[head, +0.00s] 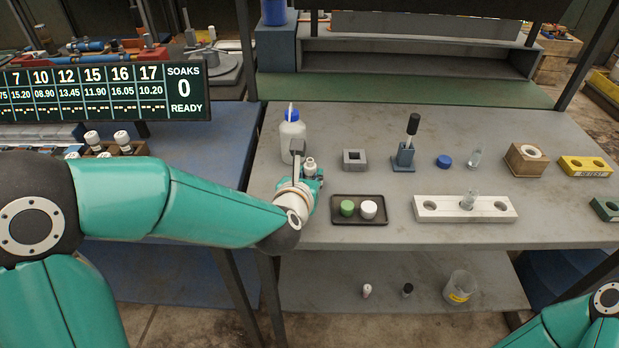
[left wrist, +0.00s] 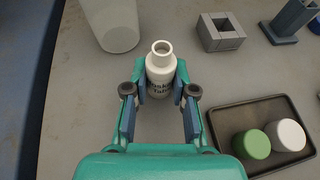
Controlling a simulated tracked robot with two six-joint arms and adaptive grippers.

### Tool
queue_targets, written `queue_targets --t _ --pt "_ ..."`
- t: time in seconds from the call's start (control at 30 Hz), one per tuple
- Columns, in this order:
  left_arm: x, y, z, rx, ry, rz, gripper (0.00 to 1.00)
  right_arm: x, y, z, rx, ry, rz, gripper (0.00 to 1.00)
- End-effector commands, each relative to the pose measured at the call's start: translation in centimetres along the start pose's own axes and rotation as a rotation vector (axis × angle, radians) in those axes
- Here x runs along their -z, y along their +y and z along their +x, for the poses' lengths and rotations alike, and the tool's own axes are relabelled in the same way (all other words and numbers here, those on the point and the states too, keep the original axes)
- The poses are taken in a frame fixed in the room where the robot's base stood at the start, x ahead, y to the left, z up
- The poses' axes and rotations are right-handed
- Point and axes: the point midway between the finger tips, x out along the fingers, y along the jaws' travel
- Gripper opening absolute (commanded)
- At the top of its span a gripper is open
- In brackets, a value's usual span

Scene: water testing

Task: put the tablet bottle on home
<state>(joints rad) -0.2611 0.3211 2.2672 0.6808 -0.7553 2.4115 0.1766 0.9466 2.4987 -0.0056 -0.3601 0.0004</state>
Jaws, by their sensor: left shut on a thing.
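The tablet bottle (left wrist: 160,72) is small and white, with an open neck and dark lettering on its side. My left gripper (left wrist: 160,88) is shut on it, with one finger on each side. In the head view, the bottle's neck (head: 310,163) shows above my left gripper (head: 312,182), near the left part of the grey table (head: 430,125). The bottle looks upright; I cannot tell whether its base touches the table. No spot marked as home can be made out. My right gripper is out of the picture; only part of that arm shows at the bottom right.
A dark tray (head: 339,217) with a green cap (head: 347,208) and a white cap (head: 368,210) lies to the right. A blue-capped wash bottle (head: 288,140) stands close behind. A grey square holder (head: 355,159), a blue stand (head: 403,160) and a white rack (head: 455,214) stand further right.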

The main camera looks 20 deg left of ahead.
Motion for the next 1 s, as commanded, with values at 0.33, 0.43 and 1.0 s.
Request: queue_targets --t 0.33,0.43,1.0 --pt "0.2 0.0 0.1 0.000 -0.001 -0.001 0.18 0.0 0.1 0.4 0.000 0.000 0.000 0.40" --pt "0.1 0.0 0.0 0.000 -0.001 -0.001 0.40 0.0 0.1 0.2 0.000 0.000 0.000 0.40" --pt "-0.1 0.0 -1.2 0.001 -0.003 -0.001 0.50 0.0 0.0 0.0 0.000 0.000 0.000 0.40"
